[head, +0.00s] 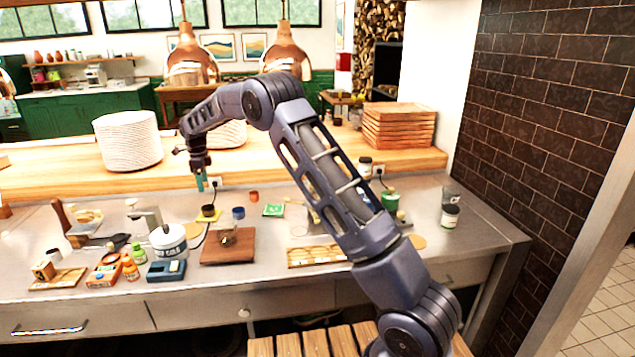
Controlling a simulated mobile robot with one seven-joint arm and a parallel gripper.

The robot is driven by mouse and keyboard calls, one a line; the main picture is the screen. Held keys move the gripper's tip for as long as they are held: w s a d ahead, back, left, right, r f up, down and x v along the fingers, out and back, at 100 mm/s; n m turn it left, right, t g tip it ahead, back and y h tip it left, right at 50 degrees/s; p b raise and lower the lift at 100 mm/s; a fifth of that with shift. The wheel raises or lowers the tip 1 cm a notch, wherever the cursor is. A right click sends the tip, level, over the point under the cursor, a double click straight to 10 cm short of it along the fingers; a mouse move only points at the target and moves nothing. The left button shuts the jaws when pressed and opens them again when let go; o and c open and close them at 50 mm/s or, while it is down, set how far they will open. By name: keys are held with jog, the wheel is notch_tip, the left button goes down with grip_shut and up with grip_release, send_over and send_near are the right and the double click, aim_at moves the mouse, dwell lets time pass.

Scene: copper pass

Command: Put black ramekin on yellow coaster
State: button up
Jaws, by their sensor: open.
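A small black ramekin (208,210) stands upright on the metal counter's back part. It appears to rest on the flat yellow coaster (217,218), whose edge shows around its base. The contents of the ramekin look yellowish, but it is small in view. My gripper (200,185) points down just above and slightly left of the ramekin. It is open, with teal fingertips, and nothing shows between them. A gap shows between the fingertips and the ramekin.
A blue-topped jar (238,213) stands close right of the ramekin, behind a brown board (228,252). A white canister (168,241) is at front left. A wooden ledge (70,181) with stacked plates (128,141) rises behind. Copper lamps (191,66) hang above.

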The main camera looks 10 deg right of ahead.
jog(key=s+d+r+n, duration=0.3)
jog(key=d+r+n, duration=0.1)
jog(key=d+r, duration=1.05)
jog(key=s+d+r+n+t+y, duration=0.15)
jog(key=s+d+r, duration=0.35)
jog(key=d, duration=0.5)
jog(key=s+d+r+n+t+h, duration=0.1)
jog(key=s+d+r+n, duration=0.15)
jog(key=s+d, duration=0.6)
jog(key=s+d+n, duration=0.5)
jog(key=s+d, duration=0.7)
jog(key=s, duration=0.1)
jog(key=s+d+f+n+t, duration=0.1)
jog(key=s+d+f+n, duration=0.1)
jog(key=s, duration=0.6)
jog(key=s+d+f+n+t, duration=0.1)
jog(key=s+d+f+n, duration=0.2)
jog(key=s, duration=0.5)
jog(key=shift+s+d+f, duration=0.3)
jog(key=shift+d+f, duration=0.3)
jog(key=shift+d, duration=0.4)
